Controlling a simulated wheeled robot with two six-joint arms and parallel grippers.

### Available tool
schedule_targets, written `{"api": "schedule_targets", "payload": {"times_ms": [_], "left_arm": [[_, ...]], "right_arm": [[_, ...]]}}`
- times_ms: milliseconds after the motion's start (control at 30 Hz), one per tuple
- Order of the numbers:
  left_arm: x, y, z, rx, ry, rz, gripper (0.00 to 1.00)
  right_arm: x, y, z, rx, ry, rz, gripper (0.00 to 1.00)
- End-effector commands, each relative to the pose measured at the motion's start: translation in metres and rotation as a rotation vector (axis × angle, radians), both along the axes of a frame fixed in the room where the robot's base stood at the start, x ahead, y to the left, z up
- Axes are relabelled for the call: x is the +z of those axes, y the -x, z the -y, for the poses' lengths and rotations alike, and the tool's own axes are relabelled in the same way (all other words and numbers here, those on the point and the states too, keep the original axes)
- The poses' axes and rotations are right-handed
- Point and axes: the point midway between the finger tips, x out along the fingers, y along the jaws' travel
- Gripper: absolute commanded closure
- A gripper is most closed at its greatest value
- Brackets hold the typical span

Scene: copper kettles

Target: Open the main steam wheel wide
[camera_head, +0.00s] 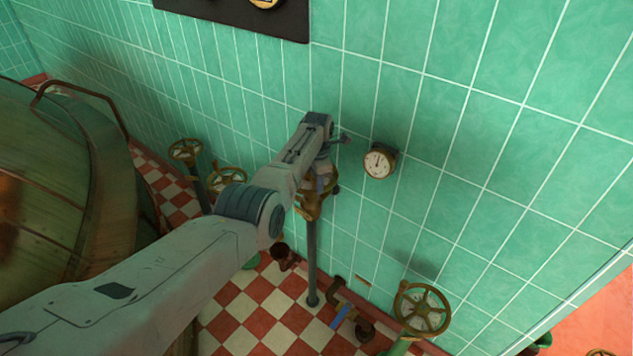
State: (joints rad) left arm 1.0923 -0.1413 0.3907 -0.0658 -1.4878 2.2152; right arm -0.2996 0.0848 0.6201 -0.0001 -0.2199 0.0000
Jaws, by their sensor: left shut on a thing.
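A brass hand wheel (307,208) sits on top of a grey upright pipe near the green tiled wall. I take it to be the main steam wheel, though no label can be read. My left arm reaches in from the lower left, and its left gripper (322,180) points down at this wheel. The gripper is shut on the wheel's rim. The arm and gripper hide much of the wheel, so how far it is turned cannot be told. My right gripper is out of view.
A round white gauge (379,162) is on the wall just right of the gripper. Other brass wheels stand at left (185,150), behind the arm (226,177) and at lower right (422,308). A large copper kettle (50,190) fills the left side. The floor is red and white checks.

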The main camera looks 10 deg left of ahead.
Motion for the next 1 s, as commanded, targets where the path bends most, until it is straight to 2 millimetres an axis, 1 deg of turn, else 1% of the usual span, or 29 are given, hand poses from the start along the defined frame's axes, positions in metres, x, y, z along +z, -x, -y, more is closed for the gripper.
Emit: {"api": "schedule_targets", "payload": {"times_ms": [33, 433, 467, 533, 567, 833, 933, 1000], "left_arm": [[0.0, 0.001, 0.003, -0.004, 0.004, -0.001, 1.0], [0.0, 0.0, 0.003, -0.004, 0.005, -0.001, 1.0], [0.0, 0.0, 0.003, -0.004, 0.005, -0.001, 0.7], [0.0, 0.0, 0.003, -0.003, 0.004, 0.0, 0.56], [0.0, 0.0, 0.002, -0.003, 0.004, 0.0, 0.54], [0.001, 0.0, 0.001, -0.001, 0.002, 0.001, 0.54], [0.006, -0.001, 0.001, -0.001, 0.002, 0.002, 0.54], [0.014, -0.001, 0.001, -0.001, 0.003, 0.004, 0.54]], "right_arm": [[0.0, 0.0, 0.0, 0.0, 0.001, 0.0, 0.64], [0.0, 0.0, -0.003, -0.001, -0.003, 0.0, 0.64], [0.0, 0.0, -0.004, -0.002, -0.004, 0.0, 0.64], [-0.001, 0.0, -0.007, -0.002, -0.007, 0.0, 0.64], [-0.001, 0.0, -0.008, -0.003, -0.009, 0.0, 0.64], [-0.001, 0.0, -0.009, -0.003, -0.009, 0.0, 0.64], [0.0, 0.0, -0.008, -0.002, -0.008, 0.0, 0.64], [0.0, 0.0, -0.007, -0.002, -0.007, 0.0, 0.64]]}}
